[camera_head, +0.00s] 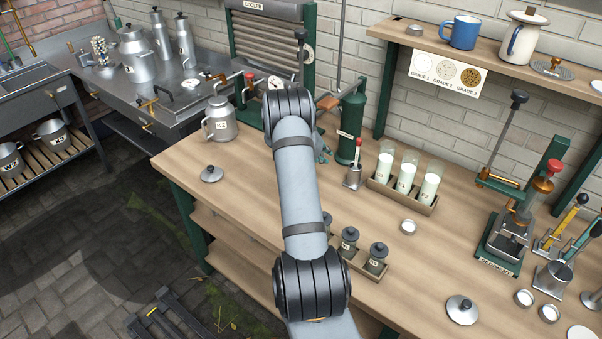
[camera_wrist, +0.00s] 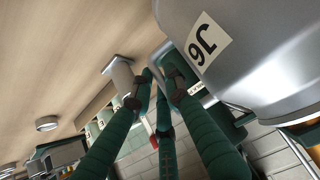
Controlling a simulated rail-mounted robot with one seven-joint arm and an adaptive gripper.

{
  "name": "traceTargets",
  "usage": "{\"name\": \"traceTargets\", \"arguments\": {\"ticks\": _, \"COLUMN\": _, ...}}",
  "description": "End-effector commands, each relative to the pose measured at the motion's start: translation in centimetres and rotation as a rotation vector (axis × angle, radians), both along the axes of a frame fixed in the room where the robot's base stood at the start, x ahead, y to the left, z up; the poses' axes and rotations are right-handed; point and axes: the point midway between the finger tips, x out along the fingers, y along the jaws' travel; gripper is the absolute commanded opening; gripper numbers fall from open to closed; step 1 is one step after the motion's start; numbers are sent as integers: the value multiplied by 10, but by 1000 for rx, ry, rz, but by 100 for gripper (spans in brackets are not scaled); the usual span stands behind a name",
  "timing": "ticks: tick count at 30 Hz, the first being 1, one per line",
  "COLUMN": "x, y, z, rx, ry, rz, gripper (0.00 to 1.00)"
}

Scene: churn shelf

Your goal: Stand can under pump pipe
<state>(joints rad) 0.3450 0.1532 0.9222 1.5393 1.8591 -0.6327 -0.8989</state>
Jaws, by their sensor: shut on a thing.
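A large silver can (camera_wrist: 245,60) with a white label fills the upper right of the wrist view, right against the fingers. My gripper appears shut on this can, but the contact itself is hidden. In the head view a silver can marked K2 (camera_head: 219,122) is upright at the bench's back left; I cannot tell whether it is the same can. The green pump (camera_head: 350,125) stands right of my arm; its pipe cannot be made out.
The wooden bench (camera_head: 260,190) has free room at its left and middle. A silver lid (camera_head: 211,174) lies at left. Small lidded jars (camera_head: 348,242) are nearer.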

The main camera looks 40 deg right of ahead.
Motion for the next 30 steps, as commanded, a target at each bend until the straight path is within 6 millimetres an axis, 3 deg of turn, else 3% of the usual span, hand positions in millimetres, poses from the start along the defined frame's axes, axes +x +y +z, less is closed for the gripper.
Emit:
{"name": "traceTargets", "arguments": {"ticks": 5, "x": -5, "y": -5, "z": 2, "rx": -3, "ry": -5, "rz": 13, "gripper": 0}}
{"name": "traceTargets", "arguments": {"ticks": 18, "x": -5, "y": -5, "z": -43, "rx": -4, "ry": -5, "rz": 20, "gripper": 0}}
{"name": "traceTargets", "arguments": {"ticks": 30, "x": -5, "y": -5, "z": -46, "rx": -4, "ry": -6, "rz": 19, "gripper": 0}}
